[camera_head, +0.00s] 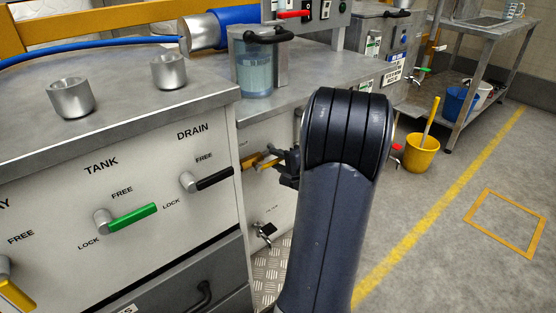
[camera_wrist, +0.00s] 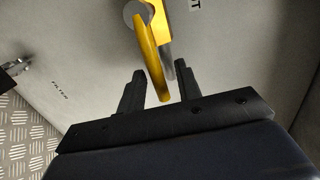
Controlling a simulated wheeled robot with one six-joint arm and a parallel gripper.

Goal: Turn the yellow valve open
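A yellow valve lever (camera_wrist: 150,55) on a grey panel shows in the wrist view, with a round grey hub at its upper end. A second yellow piece with a grey lower part lies close beside it. My gripper (camera_wrist: 158,68) is open, with one finger on each side of the lever's free end; gaps show, and I cannot tell whether either finger touches. In the head view the yellow lever (camera_head: 250,161) is small, on the panel beyond the front cabinet's corner, and my gripper (camera_head: 279,160) is beside it, partly hidden by my arm.
The front cabinet carries a green TANK lever (camera_head: 132,217), a black DRAIN lever (camera_head: 213,179) and another yellow lever (camera_head: 16,294) at lower left. A small tap (camera_head: 265,232) sits below my gripper. A yellow bucket (camera_head: 421,154) stands on the floor to the right, where floor is free.

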